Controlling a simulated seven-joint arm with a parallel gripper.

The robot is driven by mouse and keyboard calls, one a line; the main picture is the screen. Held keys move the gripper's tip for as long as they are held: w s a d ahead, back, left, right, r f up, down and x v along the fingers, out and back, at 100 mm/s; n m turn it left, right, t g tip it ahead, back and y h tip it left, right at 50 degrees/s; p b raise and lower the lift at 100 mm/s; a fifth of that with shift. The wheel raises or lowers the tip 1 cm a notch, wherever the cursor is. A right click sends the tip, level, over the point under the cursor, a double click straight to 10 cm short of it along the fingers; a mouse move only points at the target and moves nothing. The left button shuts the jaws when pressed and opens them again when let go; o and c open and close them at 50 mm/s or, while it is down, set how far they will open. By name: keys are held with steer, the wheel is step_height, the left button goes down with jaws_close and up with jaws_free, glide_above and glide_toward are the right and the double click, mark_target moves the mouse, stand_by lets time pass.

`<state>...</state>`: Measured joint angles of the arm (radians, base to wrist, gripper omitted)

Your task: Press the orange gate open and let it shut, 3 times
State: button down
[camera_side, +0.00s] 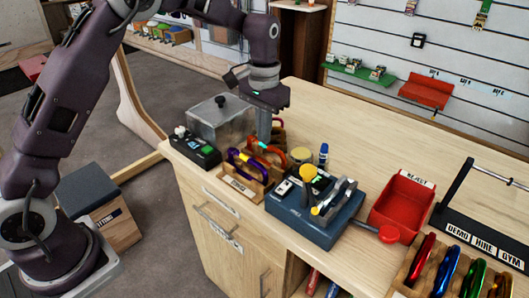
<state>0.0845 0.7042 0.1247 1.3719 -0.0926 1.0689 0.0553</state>
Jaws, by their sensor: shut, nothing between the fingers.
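Several coloured carabiners stand in a wooden rack (238,187) near the left end of the counter. A purple one (243,163) is at the front. An orange one (277,152) is behind it, close to my fingertips. Which part of it is the gate is too small to tell, and I cannot tell whether the gate is shut. My gripper (264,140) points down, shut and empty, just above or at the orange carabiner. I cannot tell whether they touch.
A clear lidded box (216,118) and a black device (195,147) stand left of the rack. A blue fixture (315,219) with a lever stands to its right, then a red reject tray (402,205). The counter (340,125) behind is clear.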

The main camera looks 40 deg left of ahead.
steer(key=shift+f, duration=0.45)
steer(key=shift+r, duration=3.55)
steer(key=shift+f, duration=2.2)
steer(key=shift+f, duration=1.35)
steer(key=shift+r, duration=3.55)
